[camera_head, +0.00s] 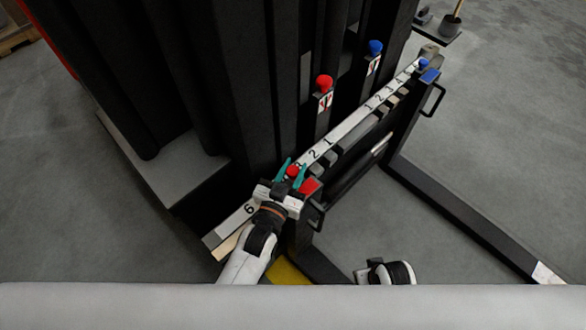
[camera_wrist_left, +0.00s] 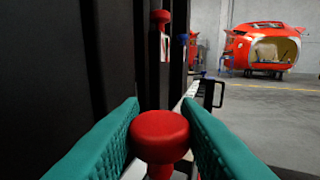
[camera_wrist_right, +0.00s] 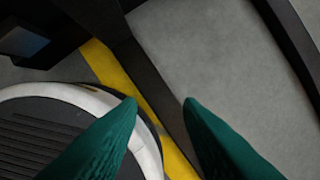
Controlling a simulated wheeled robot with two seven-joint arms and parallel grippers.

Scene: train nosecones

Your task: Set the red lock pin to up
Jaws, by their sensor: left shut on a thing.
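The red lock pin (camera_head: 293,171) has a round red knob and stands at the near end of the numbered rail (camera_head: 350,122), beside a red block (camera_head: 310,187). My left gripper (camera_head: 290,169) is shut on this knob. In the left wrist view the knob (camera_wrist_left: 160,137) sits between the teal fingers of the left gripper (camera_wrist_left: 163,108). The pin's shaft below the knob is mostly hidden, so its height cannot be told. My right gripper (camera_wrist_right: 160,101) is open and empty above the floor, with its fingers well apart.
Another red knob (camera_head: 324,82) and a blue knob (camera_head: 375,47) stand on posts behind the rail, with arrow labels. A blue block (camera_head: 430,76) and small blue knob (camera_head: 424,63) are at the rail's far end. Tall black columns (camera_head: 230,80) rise behind.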

